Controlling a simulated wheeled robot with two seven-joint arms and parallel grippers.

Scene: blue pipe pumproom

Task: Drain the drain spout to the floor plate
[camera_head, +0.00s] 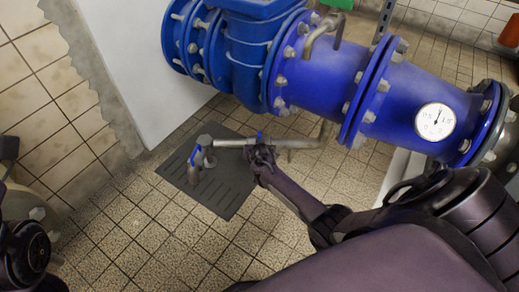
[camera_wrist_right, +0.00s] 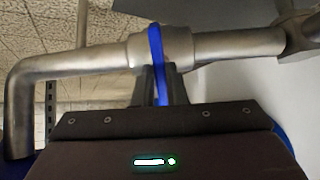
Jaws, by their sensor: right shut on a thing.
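A grey metal drain pipe (camera_head: 232,143) runs level below the big blue pipe. Its drain spout (camera_head: 194,172) at the left end points down over the dark slotted floor plate (camera_head: 232,190). A blue lever (camera_head: 195,156) shows beside the spout. A second blue lever (camera_head: 260,136) is on the pipe further right. My right gripper (camera_head: 261,153) is shut on this second lever, which stands upright between the fingers in the right wrist view (camera_wrist_right: 156,45). No water shows at the spout. My left gripper is not in view.
The large blue flanged pipe (camera_head: 320,65) with a round gauge (camera_head: 435,121) crosses above my right arm. A white block (camera_head: 150,60) stands behind the floor plate. Tiled floor is clear in front of the plate.

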